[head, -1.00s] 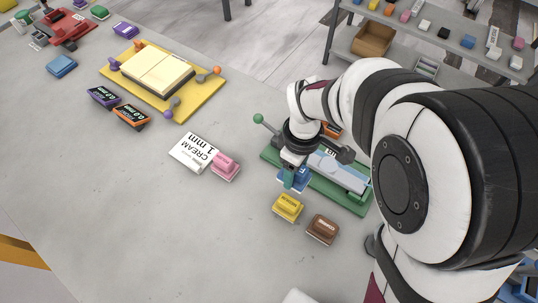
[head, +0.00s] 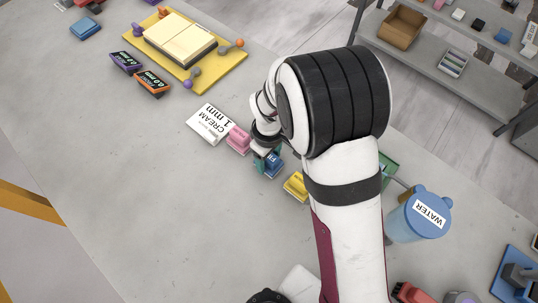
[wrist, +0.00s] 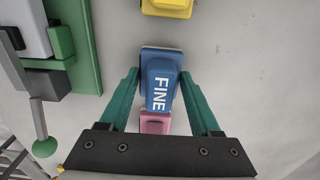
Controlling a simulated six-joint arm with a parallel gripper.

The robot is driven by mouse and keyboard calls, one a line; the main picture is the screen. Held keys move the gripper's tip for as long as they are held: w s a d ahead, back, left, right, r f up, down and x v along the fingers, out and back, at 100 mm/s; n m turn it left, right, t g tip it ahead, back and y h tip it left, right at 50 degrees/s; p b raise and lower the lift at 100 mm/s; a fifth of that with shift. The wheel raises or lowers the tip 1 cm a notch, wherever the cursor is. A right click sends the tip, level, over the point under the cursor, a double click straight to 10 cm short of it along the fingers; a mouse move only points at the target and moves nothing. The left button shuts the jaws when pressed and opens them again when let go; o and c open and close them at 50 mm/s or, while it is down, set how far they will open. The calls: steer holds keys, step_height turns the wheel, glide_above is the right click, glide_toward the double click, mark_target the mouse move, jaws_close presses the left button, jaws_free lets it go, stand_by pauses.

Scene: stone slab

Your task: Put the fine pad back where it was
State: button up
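The blue fine pad (head: 272,166), lettered FINE, is in the row between the pink pad (head: 238,140) and the yellow pad (head: 296,186). It also shows in the wrist view (wrist: 161,78), its label running toward my gripper. My gripper (wrist: 160,72) has its two green fingers on either side of the pad, the tips close against its sides; it looks shut on it. In the head view my gripper (head: 265,157) is low over the slab, partly hidden by my arm. I cannot tell whether the pad's underside touches the slab.
The cream 1 mm card (head: 209,123) lies left of the pink pad. A green fixture (wrist: 75,50) with a knobbed lever stands left in the wrist view. A blue water jug (head: 420,215) is at right. The slab's front left is clear.

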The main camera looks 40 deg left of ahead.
steer(key=o, duration=0.4)
steer(key=shift+r, duration=0.1)
step_height(320, 180, up, 12)
steer(key=w+d+r+m, duration=0.1)
steer(key=d+r+m, duration=0.25)
steer(key=d, duration=0.35)
steer(key=w+d+r+m, duration=0.1)
steer(key=d+r+m, duration=0.25)
steer(key=d, duration=0.25)
steer(key=s+d+m, duration=0.3)
steer(key=d+m, duration=0.2)
steer(key=s+d+m+y, duration=0.1)
steer(key=s+d+m, duration=0.3)
steer(key=d+m, duration=0.1)
steer(key=s+d+r+m, duration=0.1)
steer(key=s+d+m, duration=0.3)
steer(key=d+m, duration=0.1)
steer(key=shift+s+d+r+m+y, duration=0.1)
steer(key=shift+d+m+y, duration=0.25)
steer(key=shift+m, duration=0.45)
